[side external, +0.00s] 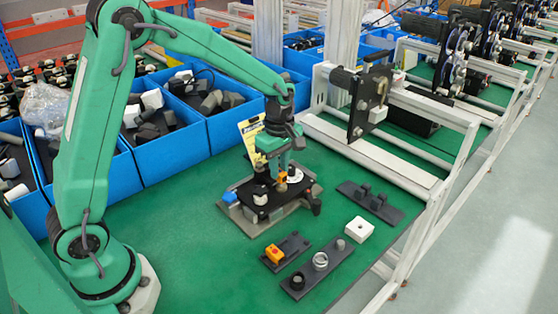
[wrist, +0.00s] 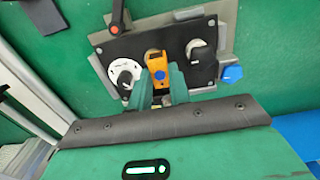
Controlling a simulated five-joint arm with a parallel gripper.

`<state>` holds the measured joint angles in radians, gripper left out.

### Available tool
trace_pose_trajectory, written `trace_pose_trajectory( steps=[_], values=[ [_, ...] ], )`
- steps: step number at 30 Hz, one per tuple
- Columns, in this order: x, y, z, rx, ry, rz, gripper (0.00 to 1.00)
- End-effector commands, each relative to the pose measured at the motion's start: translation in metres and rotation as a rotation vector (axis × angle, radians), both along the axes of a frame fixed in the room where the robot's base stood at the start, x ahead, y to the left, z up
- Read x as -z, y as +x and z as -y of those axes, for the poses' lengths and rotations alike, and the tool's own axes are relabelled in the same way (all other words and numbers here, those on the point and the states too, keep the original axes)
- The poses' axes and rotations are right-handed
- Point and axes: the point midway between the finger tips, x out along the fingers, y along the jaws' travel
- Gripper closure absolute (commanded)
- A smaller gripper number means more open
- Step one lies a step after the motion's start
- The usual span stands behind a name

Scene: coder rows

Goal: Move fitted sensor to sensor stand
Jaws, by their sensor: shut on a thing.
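My gripper (side external: 279,172) points down over the black-plated fixture (side external: 262,213) on the green table. It is shut on an orange sensor (side external: 281,186) at the middle of the plate. In the wrist view the green fingertips (wrist: 161,88) close on the near end of the orange sensor (wrist: 156,64), between a white round dial (wrist: 125,76) and a white-topped knob (wrist: 203,52). I cannot tell whether the sensor is seated or slightly lifted.
A longer dark stand (side external: 333,268) with round parts lies at the front. A white box (side external: 358,229) and another dark stand (side external: 385,208) lie to the right. Blue bins (side external: 170,155) line the back. A white frame (side external: 420,215) borders the table's right side.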

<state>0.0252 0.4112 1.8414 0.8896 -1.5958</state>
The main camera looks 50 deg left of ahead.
Motion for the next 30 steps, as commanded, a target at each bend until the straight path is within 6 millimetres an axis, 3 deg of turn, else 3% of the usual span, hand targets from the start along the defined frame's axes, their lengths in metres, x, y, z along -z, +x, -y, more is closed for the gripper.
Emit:
trace_pose_trajectory(
  steps=[9, 15, 21, 30],
  values=[
    [0.001, -0.034, 0.081, 0.007, 0.000, 0.001, 1.00],
    [0.003, -0.056, 0.116, 0.005, 0.000, 0.001, 1.00],
    [0.004, -0.067, 0.131, 0.001, 0.000, 0.000, 1.00],
    [0.005, -0.069, 0.133, -0.001, 0.000, 0.000, 1.00]
  ],
)
